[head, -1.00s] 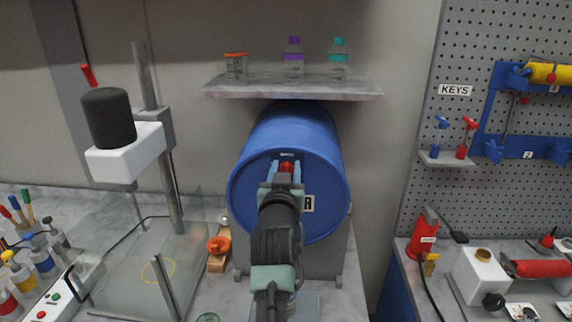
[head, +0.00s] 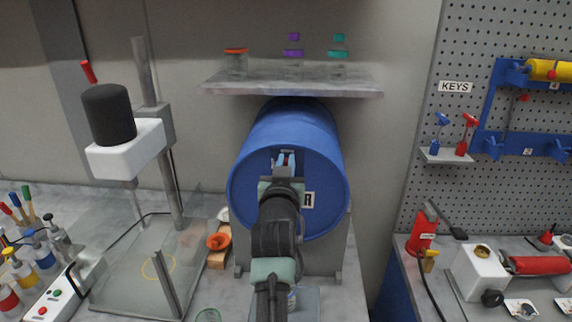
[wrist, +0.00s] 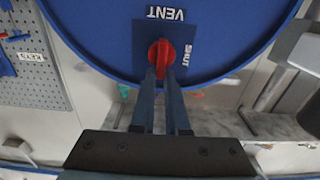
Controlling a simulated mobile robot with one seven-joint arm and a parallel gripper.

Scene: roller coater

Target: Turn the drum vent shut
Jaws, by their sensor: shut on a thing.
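The blue drum (head: 292,125) lies on its side on a stand, its round end facing me. In the wrist view, the red vent knob (wrist: 161,52) sits on a dark blue plate (wrist: 185,30) on the drum's end (wrist: 90,30). The plate is marked VENT and SHUT. My gripper (wrist: 161,75) is shut on the red knob, one finger on each side. In the head view, my gripper (head: 285,160) is at the upper middle of the drum's end and hides the knob. I cannot tell the knob's exact angle against the SHUT mark.
A shelf (head: 290,86) with jars and bottles hangs above the drum. A stirrer stand (head: 125,150) is at the left, with an orange knob (head: 218,241) between it and the drum. A pegboard (head: 470,60) and a second bench are at the right.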

